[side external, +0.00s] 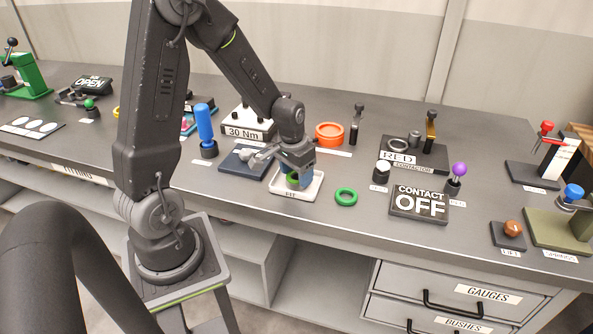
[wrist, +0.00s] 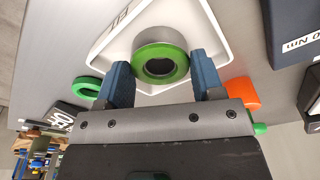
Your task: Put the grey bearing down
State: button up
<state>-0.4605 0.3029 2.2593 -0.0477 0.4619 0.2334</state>
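My gripper (wrist: 163,82) is over the white tray (side external: 316,191), which is marked "FIT"; the tray also shows in the wrist view (wrist: 214,45). A green ring with a dark centre (wrist: 182,67) sits between my blue fingertips, and they appear to touch it on both sides. In the side view the green ring (side external: 292,179) is partly hidden by my gripper. A pale grey round shape (wrist: 160,36) shows just behind the ring, over the tray; I cannot tell whether it is a bearing or part of the tray. I see no clearly grey bearing in my fingers.
Another green ring (side external: 346,196) lies right of the tray. A dark blue plate (side external: 240,165) with a grey metal part stands left of it. An orange ring (side external: 329,132) is behind. The "CONTACT OFF" block (side external: 419,203) and a black-and-white knob (side external: 381,171) stand to the right.

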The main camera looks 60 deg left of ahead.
aim_at(293, 179)
jog(key=o, duration=0.4)
jog(key=shift+r, duration=0.15)
notch_tip(293, 179, up, 12)
jog(key=s, duration=0.1)
jog(key=s+d+r+m+t, duration=0.1)
jog(key=s+d+r+t, duration=0.1)
jog(key=s+d, duration=0.4)
jog(key=s+d+r+m+t, duration=0.2)
jog(key=s+d+r, duration=0.3)
jog(key=d, duration=0.4)
jog(key=shift+s+d+r, duration=0.2)
jog(key=shift+s+d, duration=0.05)
jog(key=shift+s, duration=0.15)
